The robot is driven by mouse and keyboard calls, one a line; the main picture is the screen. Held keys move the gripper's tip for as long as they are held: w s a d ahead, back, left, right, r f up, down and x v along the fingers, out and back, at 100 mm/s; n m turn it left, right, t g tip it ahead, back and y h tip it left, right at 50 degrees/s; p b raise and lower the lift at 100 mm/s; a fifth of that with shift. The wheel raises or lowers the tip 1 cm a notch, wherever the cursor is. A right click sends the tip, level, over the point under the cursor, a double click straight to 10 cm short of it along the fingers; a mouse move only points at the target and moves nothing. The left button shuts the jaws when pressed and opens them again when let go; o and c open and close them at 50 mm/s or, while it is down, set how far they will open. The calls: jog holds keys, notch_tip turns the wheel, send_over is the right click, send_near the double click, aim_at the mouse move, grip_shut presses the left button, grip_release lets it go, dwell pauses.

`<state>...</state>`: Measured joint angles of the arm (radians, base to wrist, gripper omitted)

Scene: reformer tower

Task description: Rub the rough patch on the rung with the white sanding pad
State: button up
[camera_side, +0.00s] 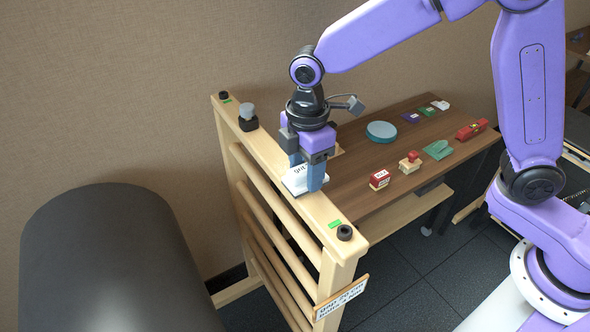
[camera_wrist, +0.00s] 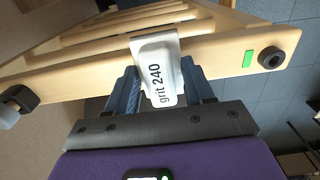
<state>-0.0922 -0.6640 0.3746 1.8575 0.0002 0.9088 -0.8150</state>
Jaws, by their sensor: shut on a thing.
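My gripper (camera_side: 306,176) is shut on the white sanding pad (camera_side: 294,182), over the middle of the wooden tower's top rail (camera_side: 262,151). In the wrist view, the pad (camera_wrist: 157,58) is marked "grit 240" and sits between the fingers of my gripper (camera_wrist: 160,90). It overlaps the top rail (camera_wrist: 215,54) there. I cannot tell whether the pad touches the wood. Several round rungs (camera_side: 273,202) run below the top rail. No rough patch can be made out; the pad and fingers cover part of the rail.
Black knobs and green marks stand near the rail's ends, with a grey-topped knob (camera_side: 247,117) toward the far end. A brown table (camera_side: 363,150) behind holds a blue disc (camera_side: 381,131), stamps and small boxes. A large dark cylinder (camera_side: 110,260) stands at left.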

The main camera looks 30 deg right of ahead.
jog(key=shift+d, duration=0.5)
jog(key=shift+r, duration=4.05)
